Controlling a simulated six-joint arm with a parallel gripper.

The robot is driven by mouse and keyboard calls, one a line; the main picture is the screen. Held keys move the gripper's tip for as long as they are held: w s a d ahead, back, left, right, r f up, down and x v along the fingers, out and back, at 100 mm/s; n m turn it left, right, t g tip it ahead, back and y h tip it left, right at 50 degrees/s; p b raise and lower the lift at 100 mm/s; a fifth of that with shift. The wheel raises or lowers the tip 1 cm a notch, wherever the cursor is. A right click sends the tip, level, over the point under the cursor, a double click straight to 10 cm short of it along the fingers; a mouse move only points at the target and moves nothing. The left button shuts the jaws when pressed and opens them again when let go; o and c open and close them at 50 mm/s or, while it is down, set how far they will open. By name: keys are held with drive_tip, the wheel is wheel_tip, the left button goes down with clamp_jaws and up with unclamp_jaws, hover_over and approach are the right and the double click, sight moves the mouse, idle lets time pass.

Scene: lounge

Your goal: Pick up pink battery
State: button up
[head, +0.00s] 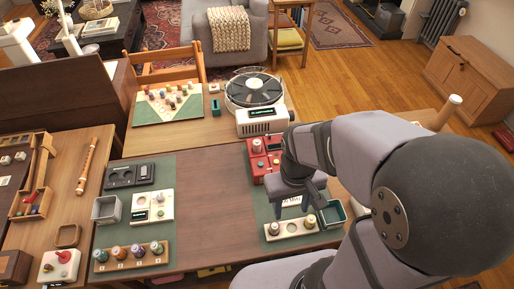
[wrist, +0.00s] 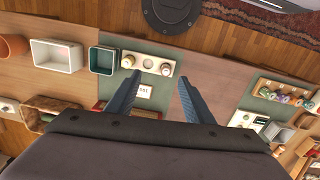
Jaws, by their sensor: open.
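I cannot make out for certain which battery is pink. Several small coloured batteries stand in a wooden rack (head: 130,260) at the front left; the same rack shows at the right of the wrist view (wrist: 272,91). A pale, perhaps pinkish cylinder (head: 257,145) stands on the red box (head: 258,170). My gripper (head: 302,203) is open and empty above the right mat; its parted fingers also show in the wrist view (wrist: 158,80).
A teal tray (head: 332,214) stands beside the pale rack. A grey bin (head: 106,209), white socket block (head: 160,207) and dark device (head: 130,176) sit on the left mat. A turntable (head: 254,91) stands behind. The wood between the mats is clear.

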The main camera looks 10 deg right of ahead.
drive_tip(key=w+d+f+n+h+b, duration=0.3)
drive_tip(key=w+f+n+h+b, duration=0.1)
drive_tip(key=w+f+n+b, duration=0.35)
drive_tip(key=n+t+h+b, duration=0.9)
drive_tip(key=n+b, duration=0.3)
drive_tip(key=b, duration=0.2)
approach(260, 141)
drive_tip(key=x, duration=0.3)
drive_tip(key=shift+s+d+f, duration=0.1)
drive_tip(key=shift+d+f, duration=0.05)
drive_tip(key=shift+d, duration=0.25)
drive_tip(key=shift+d+f+n+t, duration=0.1)
drive_tip(key=shift+d+n+t, duration=0.2)
drive_tip(key=shift+n, duration=0.55)
drive_tip(key=shift+w+d+f+n+t, duration=0.2)
drive_tip(key=shift+w+n+t, duration=0.15)
drive_tip(key=shift+n, duration=0.35)
drive_tip(key=n, duration=0.1)
drive_tip(key=w+f+n+t, duration=0.1)
drive_tip(key=shift+n+t, duration=0.25)
drive_tip(key=shift+n, duration=0.05)
drive_tip(key=shift+p+x, duration=0.8)
drive_tip(key=shift+x, duration=2.85)
drive_tip(key=shift+s+d+r, duration=0.1)
drive_tip(key=shift+s, duration=0.05)
